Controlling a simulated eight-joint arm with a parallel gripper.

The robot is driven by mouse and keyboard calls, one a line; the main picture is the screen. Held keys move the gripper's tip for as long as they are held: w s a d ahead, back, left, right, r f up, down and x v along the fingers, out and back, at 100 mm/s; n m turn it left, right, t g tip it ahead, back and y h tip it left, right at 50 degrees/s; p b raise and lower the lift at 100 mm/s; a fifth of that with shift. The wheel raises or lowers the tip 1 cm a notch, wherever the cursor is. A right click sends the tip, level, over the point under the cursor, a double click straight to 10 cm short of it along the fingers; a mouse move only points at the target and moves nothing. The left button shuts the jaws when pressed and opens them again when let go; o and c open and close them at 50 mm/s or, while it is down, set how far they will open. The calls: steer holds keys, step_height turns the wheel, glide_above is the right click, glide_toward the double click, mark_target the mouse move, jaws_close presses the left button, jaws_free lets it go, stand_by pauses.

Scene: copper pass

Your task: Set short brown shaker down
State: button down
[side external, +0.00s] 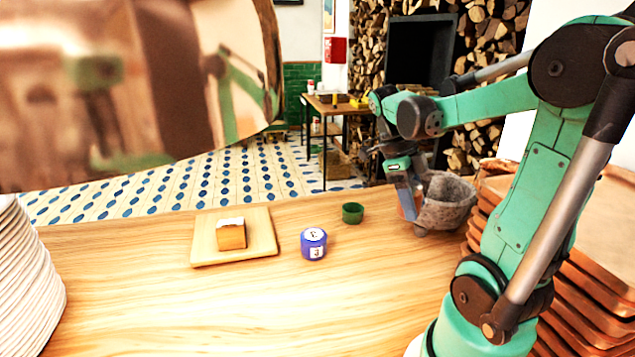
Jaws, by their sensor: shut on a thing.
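My gripper (408,208) is at the right-centre of the side external view, pointing down at the far right part of the wooden counter. It is shut on a small brown thing, the short brown shaker (408,205), mostly hidden by the fingers. The shaker is close to the counter top; I cannot tell whether it touches it. A grey felt-like bowl (447,200) is right beside the gripper on its right, and I cannot tell whether they touch.
A wooden board (262,222) carries a yellowish block (231,235). White plates (25,280) are stacked at left, brown trays (590,290) at right. The front counter is clear.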

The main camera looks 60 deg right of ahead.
mark_target(406, 279)
step_height(406, 279, down, 14)
steer(key=shift+r, duration=0.2)
stand_by(0.4)
steer(key=shift+f, duration=0.1)
steer(key=shift+c, duration=1.3)
jaws_free()
steer(key=v, duration=1.2)
steer(key=w+a+m+t, duration=0.2)
steer(key=a+m+t, duration=0.2)
steer(key=m, duration=0.8)
steer(key=w+a+r+m+t, duration=0.1)
steer(key=w+a+m+t, duration=0.2)
steer(key=a+m, duration=0.5)
steer(key=w+a+r+m+t, duration=0.1)
steer(key=a+m+t, duration=0.3)
steer(key=m, duration=1.2)
steer(key=shift+w+a+t, duration=0.4)
steer(key=shift+w+a, duration=0.45)
steer(key=shift+a, duration=0.15)
